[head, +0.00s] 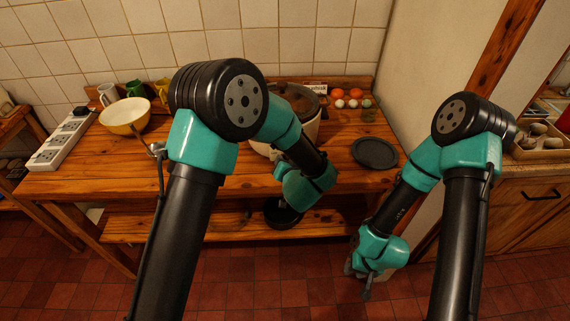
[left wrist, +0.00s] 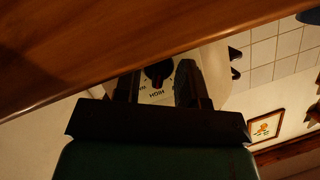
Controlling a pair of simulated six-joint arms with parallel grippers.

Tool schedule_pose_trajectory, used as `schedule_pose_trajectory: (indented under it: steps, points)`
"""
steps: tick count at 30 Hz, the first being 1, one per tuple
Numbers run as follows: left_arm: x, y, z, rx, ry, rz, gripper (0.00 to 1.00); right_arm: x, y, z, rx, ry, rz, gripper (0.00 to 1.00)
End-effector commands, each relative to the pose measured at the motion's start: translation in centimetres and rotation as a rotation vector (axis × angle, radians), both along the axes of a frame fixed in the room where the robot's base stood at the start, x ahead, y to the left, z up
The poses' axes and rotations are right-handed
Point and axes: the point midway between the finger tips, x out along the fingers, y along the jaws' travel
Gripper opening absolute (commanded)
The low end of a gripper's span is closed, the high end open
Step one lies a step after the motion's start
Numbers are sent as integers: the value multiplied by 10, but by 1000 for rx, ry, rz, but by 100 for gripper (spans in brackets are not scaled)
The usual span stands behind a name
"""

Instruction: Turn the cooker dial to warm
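The cooker (head: 312,130) is a round cream pot with a dark lid, on the wooden table behind my left arm in the head view. The dial's exact setting is too small to tell. My left gripper (left wrist: 160,88) has its two dark fingers apart, one on each side of the dial; I cannot tell whether they touch it. In the head view its fingers are hidden. My right gripper (head: 357,279) is open and empty, hanging low before the table.
A yellow bowl (head: 125,116), mugs (head: 108,93) and a power strip (head: 62,140) stand at left. A wooden edge (left wrist: 110,45) crosses close above the left gripper.

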Motion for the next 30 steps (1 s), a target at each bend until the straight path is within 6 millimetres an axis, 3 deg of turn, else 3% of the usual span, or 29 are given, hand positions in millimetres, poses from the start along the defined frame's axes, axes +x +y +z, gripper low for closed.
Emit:
schedule_pose_trajectory:
  steps: [8, 13, 30]
  points:
    - [-3, -1, 1, 0, 0, -1, 37, 0, 0, 0, 0, 0, 0, 37]
    - [-17, -5, 7, -1, -1, -3, 37, 0, 0, 0, 0, 0, 0, 37]
    - [-114, -30, 42, 0, -1, -4, 37, 0, 0, 0, 0, 0, 0, 37]
